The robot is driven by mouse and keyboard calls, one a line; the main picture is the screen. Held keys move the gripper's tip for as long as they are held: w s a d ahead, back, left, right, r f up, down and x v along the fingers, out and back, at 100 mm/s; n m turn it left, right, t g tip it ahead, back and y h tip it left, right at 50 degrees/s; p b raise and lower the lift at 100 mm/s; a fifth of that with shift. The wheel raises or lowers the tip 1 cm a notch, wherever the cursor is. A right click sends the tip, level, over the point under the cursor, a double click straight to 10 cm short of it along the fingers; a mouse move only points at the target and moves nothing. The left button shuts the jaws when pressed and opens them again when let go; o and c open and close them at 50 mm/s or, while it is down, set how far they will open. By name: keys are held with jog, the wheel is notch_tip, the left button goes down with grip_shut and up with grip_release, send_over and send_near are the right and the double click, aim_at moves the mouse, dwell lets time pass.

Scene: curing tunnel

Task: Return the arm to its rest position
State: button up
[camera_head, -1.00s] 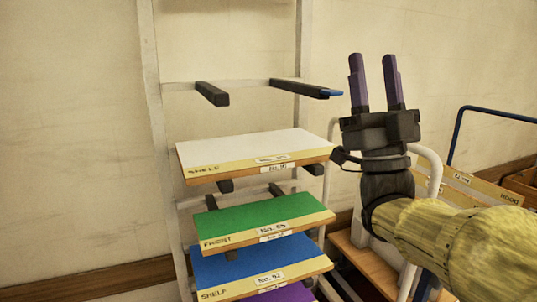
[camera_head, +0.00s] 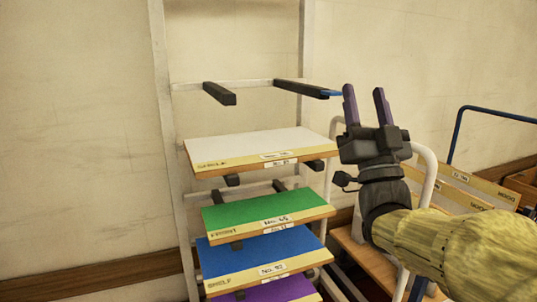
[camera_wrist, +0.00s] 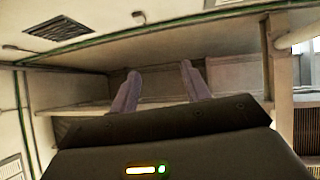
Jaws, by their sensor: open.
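My gripper (camera_head: 364,105) is open and empty, with its two purple fingers pointing up, to the right of the rack (camera_head: 166,120) in the head view. In the wrist view my gripper (camera_wrist: 156,88) shows its two fingers apart with nothing between them, against the upper wall and ceiling. My arm comes in from the lower right of the head view. The gripper is apart from the boards as far as the head view shows.
The rack holds a white board (camera_head: 255,146), a green board (camera_head: 262,208), a blue board (camera_head: 255,250) and a purple board (camera_head: 275,290). Bare support arms (camera_head: 219,93) stick out above them. A cart with a white rail (camera_head: 431,170) stands behind my arm. Wall space at left is clear.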

jog(key=w+f+m+g+h+p, duration=0.1)
jog(key=w+f+g+h, duration=0.15)
jog(key=f+g, duration=0.75)
jog(key=w+f+g+h+p, duration=0.1)
jog(key=w+f+g+p, duration=0.15)
jog(key=f, duration=1.35)
jog(key=s+f+n+g+p, duration=0.2)
jog(key=s+f+g, duration=1.2)
jog(key=s+f, duration=0.4)
notch_tip(320, 180, up, 38)
jog(key=p, duration=3.7)
jog(key=shift+w+a+t, duration=0.25)
jog(key=shift+a+t, duration=0.1)
jog(key=shift+a, duration=0.1)
